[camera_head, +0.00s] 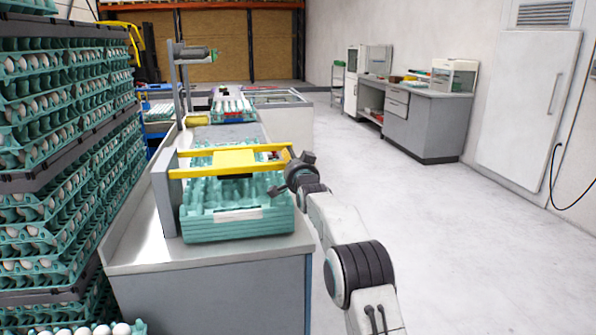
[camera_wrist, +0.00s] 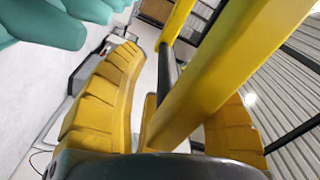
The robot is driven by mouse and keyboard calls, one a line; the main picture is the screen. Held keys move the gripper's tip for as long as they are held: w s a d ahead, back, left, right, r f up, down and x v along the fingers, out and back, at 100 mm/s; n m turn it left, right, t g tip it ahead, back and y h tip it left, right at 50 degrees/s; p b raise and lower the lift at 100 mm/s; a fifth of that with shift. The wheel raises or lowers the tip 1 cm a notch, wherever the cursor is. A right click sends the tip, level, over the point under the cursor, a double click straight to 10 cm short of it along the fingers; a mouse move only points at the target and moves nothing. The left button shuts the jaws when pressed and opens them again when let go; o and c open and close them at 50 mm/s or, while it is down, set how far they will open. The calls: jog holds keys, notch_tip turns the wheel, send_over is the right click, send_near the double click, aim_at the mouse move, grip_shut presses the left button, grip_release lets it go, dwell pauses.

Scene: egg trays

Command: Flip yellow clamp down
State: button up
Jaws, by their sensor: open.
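The yellow clamp (camera_head: 205,171) is a frame of bars with a flat middle plate. It lies roughly level across the top of a stack of teal egg trays (camera_head: 235,226) on the grey bench. Its left end meets a grey upright; its right end is by my gripper. My gripper (camera_head: 287,178) is open at the right edge of the stack. In the wrist view my gripper (camera_wrist: 185,80) has a yellow padded finger on each side, and a yellow clamp bar (camera_wrist: 225,65) passes between them. I cannot tell whether either finger touches it.
The bench (camera_head: 206,270) has open floor (camera_head: 440,240) to its right. Tall racks of egg trays (camera_head: 65,150) stand close on the left. Another tray (camera_head: 233,109) with eggs sits farther along the line. A grey cabinet (camera_head: 425,125) stands by the right wall.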

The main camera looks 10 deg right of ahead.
jog(key=s, duration=1.1)
jog(key=shift+s, duration=0.4)
jog(key=shift+a+r, duration=0.1)
dwell(0.3)
